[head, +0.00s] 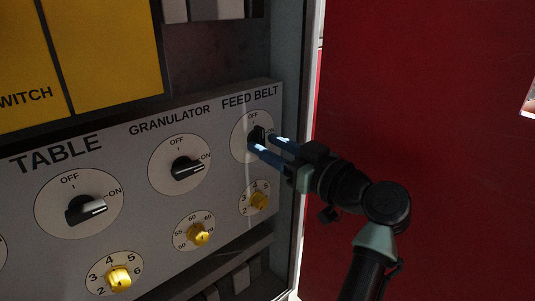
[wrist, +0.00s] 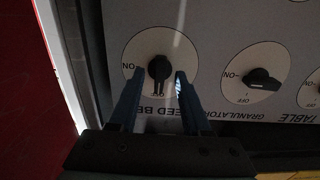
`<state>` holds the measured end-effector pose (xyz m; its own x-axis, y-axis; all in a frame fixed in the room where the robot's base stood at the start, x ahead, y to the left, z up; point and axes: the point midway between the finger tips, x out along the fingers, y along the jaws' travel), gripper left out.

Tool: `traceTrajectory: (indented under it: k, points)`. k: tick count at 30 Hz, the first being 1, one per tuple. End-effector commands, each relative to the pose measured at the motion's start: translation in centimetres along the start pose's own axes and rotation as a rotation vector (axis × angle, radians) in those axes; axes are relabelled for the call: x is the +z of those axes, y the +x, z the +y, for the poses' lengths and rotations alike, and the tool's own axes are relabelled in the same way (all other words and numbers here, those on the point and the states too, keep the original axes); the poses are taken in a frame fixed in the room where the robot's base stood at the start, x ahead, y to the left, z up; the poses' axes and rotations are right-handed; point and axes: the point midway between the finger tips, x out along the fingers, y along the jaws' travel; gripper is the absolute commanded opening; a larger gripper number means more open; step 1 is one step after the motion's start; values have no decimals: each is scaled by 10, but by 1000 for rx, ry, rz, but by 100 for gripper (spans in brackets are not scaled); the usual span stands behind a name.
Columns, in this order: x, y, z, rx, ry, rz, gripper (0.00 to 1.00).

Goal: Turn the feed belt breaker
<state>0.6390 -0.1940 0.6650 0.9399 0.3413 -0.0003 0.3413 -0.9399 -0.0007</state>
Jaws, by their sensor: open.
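The feed belt breaker is a black rotary knob (head: 257,132) on a round white dial, at the right end of the grey panel. In the wrist view the knob (wrist: 159,68) appears upside down, with its handle upright in the picture, in line with the OFF mark and not with ON. My gripper (head: 266,144) is open at the dial, with blue-grey fingers. In the wrist view its fingertips (wrist: 157,79) are on either side of the knob, with a gap visible at each side. The fingers partly hide the knob in the head view.
The granulator knob (head: 188,168) and table knob (head: 86,209) both point to ON. Small yellow dials, including one (head: 259,200) below the feed belt knob, sit underneath. The cabinet's side edge (head: 300,130) stands close right of the dial. A red surface (head: 430,100) lies beyond.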

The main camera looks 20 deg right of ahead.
Motion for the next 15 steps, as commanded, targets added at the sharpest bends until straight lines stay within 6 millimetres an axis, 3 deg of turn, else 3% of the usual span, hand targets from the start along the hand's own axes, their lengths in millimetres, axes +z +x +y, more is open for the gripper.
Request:
traceTrajectory:
  k: [11,15]
  points:
    - [-1,8,0,0,0,0,48]
    - [-1,7,0,0,0,0,26]
